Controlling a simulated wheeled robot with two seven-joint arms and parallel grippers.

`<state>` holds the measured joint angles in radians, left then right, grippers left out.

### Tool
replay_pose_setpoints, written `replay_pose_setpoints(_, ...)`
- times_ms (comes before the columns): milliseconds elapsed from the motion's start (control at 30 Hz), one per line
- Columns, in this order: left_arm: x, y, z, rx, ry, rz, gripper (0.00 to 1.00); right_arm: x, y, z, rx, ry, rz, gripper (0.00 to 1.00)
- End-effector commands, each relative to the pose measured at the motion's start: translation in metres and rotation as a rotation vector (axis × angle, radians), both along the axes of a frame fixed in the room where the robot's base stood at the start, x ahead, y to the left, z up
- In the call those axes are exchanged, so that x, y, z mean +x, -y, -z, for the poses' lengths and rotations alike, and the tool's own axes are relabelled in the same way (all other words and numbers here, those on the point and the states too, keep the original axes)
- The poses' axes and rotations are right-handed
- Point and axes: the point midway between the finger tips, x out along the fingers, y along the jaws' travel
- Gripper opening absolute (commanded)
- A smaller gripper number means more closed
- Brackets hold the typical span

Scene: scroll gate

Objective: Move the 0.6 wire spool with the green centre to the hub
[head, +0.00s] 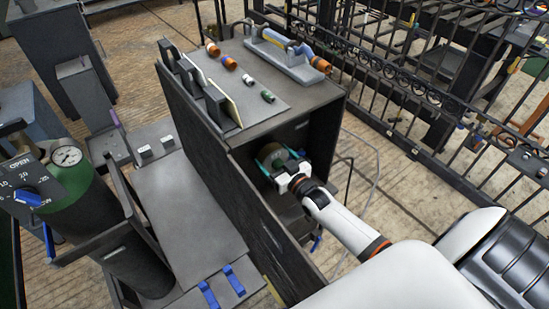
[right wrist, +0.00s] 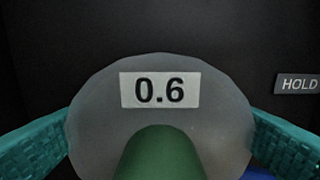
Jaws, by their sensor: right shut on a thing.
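The wire spool (right wrist: 215,110) fills the middle of the right wrist view. It has a round grey face, a white label reading 0.6 and a green centre (right wrist: 160,155). My right gripper (head: 283,168) is shut on the spool, with a teal finger on each side of it. In the head view the spool (head: 268,152) shows partly, inside the open dark bay under the bench top, and the gripper covers some of it. I cannot tell whether the spool touches anything behind it. The hub cannot be made out. My left gripper is not in view.
A HOLD sign (right wrist: 298,84) is on the dark wall right of the spool. The bench top (head: 290,105) above carries small copper and green parts and a grey-blue tool. A dark panel (head: 205,130) stands left of the bay. A barred fence (head: 430,110) runs at the right.

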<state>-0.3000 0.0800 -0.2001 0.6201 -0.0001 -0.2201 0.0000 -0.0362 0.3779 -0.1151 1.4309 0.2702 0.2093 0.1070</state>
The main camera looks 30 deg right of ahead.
Motion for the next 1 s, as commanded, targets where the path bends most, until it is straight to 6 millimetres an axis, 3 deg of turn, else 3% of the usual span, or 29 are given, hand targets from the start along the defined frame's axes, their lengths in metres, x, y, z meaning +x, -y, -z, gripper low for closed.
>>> replay_pose_setpoints(833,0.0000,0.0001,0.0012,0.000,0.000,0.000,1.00,0.0055,-0.0002,-0.0044,0.001,0.011,0.000,0.46)
replay_pose_setpoints(867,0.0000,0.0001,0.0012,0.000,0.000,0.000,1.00,0.0055,-0.0003,-0.0043,0.001,0.011,0.000,0.91)
replay_pose_setpoints(933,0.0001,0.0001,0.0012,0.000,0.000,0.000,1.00,0.0053,-0.0003,-0.0038,0.001,0.009,0.000,1.00)
replay_pose_setpoints(1000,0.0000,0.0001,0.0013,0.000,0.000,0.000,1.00,0.0050,-0.0003,-0.0029,0.001,0.007,0.000,1.00)
